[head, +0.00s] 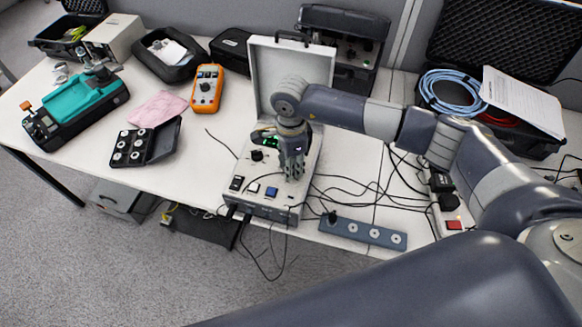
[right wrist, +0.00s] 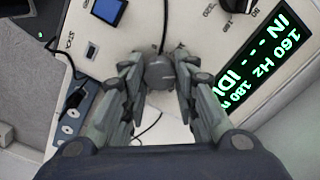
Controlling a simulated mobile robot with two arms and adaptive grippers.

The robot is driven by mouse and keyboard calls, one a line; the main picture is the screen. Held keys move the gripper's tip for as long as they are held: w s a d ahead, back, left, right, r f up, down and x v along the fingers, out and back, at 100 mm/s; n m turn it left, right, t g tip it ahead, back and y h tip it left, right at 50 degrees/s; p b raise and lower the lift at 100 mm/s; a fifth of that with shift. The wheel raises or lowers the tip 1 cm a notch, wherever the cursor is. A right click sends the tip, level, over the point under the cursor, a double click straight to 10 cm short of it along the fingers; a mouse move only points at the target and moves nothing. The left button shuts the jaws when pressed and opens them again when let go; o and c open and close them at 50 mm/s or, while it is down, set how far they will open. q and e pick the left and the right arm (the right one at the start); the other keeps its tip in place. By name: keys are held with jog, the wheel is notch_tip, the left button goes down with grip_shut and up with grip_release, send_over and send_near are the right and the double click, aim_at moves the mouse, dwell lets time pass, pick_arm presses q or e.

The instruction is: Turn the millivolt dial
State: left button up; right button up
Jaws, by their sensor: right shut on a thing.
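The calibrator unit (head: 262,212) is a pale case with its lid (head: 290,62) raised, standing near the table's front. My right gripper (head: 291,172) reaches down onto its panel. In the right wrist view my right gripper (right wrist: 157,58) is shut on a dark round dial (right wrist: 160,72), with a fingertip at each side. The dial's label is hidden. The green display (right wrist: 262,62) beside it shows 160 Hz and a partly cut-off 180 reading. Another black knob (head: 257,155) sits on the panel's left. My left gripper is out of view.
Blue (head: 271,192) and white (head: 254,188) buttons lie in front of the gripper. Loose black cables run right of the unit. A grey-blue strip (head: 335,227) lies at the table's front edge. An orange multimeter (head: 206,88) and a pink cloth (head: 157,108) lie to the left.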

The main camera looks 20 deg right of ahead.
jog(key=m+b, duration=0.2)
jog(key=m, duration=0.1)
jog(key=shift+f+m, duration=0.15)
jog(key=shift+m, duration=0.25)
jog(key=m+b, duration=0.2)
jog(key=m, duration=0.1)
jog(key=shift+m, duration=0.3)
jog(key=m+b, duration=0.1)
jog(key=m, duration=0.2)
jog(key=shift+m, duration=0.3)
jog(key=m+b, duration=0.1)
jog(key=m, duration=0.2)
jog(key=shift+m+b, duration=0.3)
jog(key=shift+b, duration=0.05)
jog(key=m+b, duration=0.1)
jog(key=m, duration=0.2)
jog(key=shift+m, duration=0.3)
jog(key=m, duration=0.3)
jog(key=shift+m, duration=0.4)
jog(key=m, duration=0.3)
jog(key=shift+m+b, duration=0.3)
jog(key=shift+m, duration=2.2)
